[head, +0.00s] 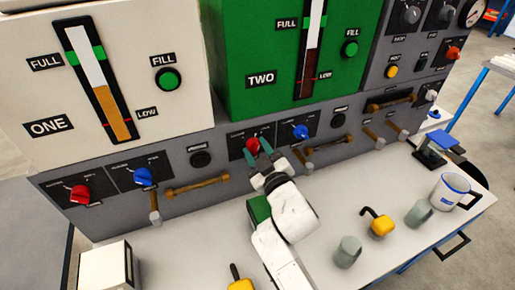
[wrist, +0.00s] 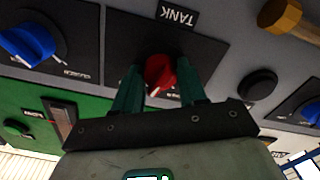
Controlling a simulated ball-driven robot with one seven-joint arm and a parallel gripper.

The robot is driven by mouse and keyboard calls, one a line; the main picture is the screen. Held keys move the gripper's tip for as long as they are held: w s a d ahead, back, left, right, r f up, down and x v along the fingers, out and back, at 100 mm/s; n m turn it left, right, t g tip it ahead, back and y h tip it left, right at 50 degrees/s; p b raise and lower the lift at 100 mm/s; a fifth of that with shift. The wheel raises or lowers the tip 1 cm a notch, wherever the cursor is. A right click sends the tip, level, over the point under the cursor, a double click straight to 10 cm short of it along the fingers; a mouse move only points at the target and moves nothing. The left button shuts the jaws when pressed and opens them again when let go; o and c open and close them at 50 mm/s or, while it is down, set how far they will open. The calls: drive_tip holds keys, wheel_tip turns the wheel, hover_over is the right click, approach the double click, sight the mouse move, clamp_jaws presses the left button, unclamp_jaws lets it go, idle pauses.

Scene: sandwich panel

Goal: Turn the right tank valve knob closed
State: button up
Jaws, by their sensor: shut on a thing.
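A red tank valve knob (head: 253,144) sits on a dark plate on the grey panel, below the green tank marked TWO. In the wrist view the same red knob (wrist: 160,74) lies between my two green fingers, under a TANK label (wrist: 177,15). My gripper (head: 261,152) is shut on this red knob, with a finger on each side of it. The knob's white mark shows at its lower part in the wrist view. Another red knob (head: 80,194) is at the far left, below the white tank marked ONE.
Blue knobs (head: 300,131) (head: 143,176), black round buttons (head: 200,159) and wooden-gripped handles (head: 197,186) line the panel near my gripper. On the white worktop stand grey cups (head: 348,251), a yellow object (head: 380,226) and a white mug (head: 449,191).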

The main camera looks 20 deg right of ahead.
drive_tip(key=n+p, duration=0.3)
drive_tip(key=n, duration=0.9)
drive_tip(key=shift+n, duration=0.4)
idle(0.3)
drive_tip(key=o, duration=1.1)
drive_tip(key=shift+c, duration=0.2)
drive_tip(key=shift+s, duration=0.1)
drive_tip(key=s, duration=1)
drive_tip(key=shift+s, duration=0.3)
